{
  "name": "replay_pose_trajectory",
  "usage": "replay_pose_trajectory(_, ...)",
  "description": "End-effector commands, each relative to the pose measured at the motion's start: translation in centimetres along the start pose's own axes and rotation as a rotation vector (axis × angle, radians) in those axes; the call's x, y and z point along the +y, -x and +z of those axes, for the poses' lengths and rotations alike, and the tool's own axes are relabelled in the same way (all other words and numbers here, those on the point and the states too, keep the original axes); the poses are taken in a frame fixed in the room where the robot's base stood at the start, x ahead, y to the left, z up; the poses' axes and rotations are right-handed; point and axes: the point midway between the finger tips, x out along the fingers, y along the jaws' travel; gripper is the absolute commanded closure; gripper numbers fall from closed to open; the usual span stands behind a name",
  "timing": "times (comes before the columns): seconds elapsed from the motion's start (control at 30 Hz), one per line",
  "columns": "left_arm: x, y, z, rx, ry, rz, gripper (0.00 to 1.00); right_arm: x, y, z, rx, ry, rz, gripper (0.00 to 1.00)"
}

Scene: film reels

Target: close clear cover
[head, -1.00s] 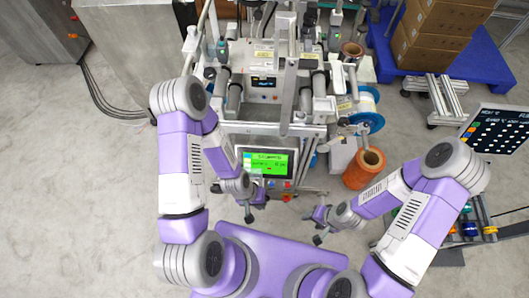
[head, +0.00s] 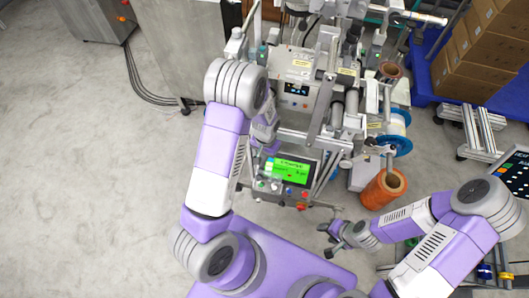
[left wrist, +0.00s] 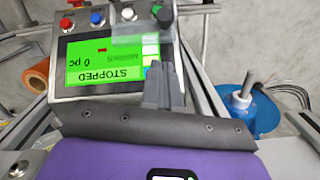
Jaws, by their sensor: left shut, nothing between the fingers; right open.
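The control panel (head: 290,172) has a lit green screen and buttons. It fills the upper left of the left wrist view (left wrist: 105,58), upside down, reading "STOPPED". A pale see-through piece, apparently the clear cover (left wrist: 135,49), lies across part of the screen near the buttons. My left gripper (left wrist: 160,72) is shut and empty, its tips over the panel's edge beside the cover; I cannot tell whether they touch. In the head view my left fingers are not clear beside the panel's left side. My right gripper (head: 328,240) is open and empty, below the panel's right side.
An orange reel (head: 384,188) stands right of the panel, with a blue-flanged spool (head: 395,146) behind it. Machine rollers and rails rise behind the panel. Cartons (head: 480,45) stand on a blue pallet at back right. The floor at left is clear.

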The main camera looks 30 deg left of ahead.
Motion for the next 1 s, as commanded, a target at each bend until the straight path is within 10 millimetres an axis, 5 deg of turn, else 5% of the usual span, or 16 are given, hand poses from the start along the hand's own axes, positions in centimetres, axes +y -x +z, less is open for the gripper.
replay_pose_trajectory(0.13,0.0,-3.6,0.1,-0.003,0.000,0.000,1.00,0.4,-1.2,-0.1,0.000,0.000,0.000,0.48)
replay_pose_trajectory(0.33,0.1,-5.8,1.9,-0.002,0.000,0.001,1.00,0.7,-1.8,-0.1,0.000,0.000,0.000,0.48)
replay_pose_trajectory(1.0,0.2,-7.3,2.7,0.000,0.000,0.001,1.00,0.9,-2.5,-0.1,0.000,0.000,0.000,0.48)
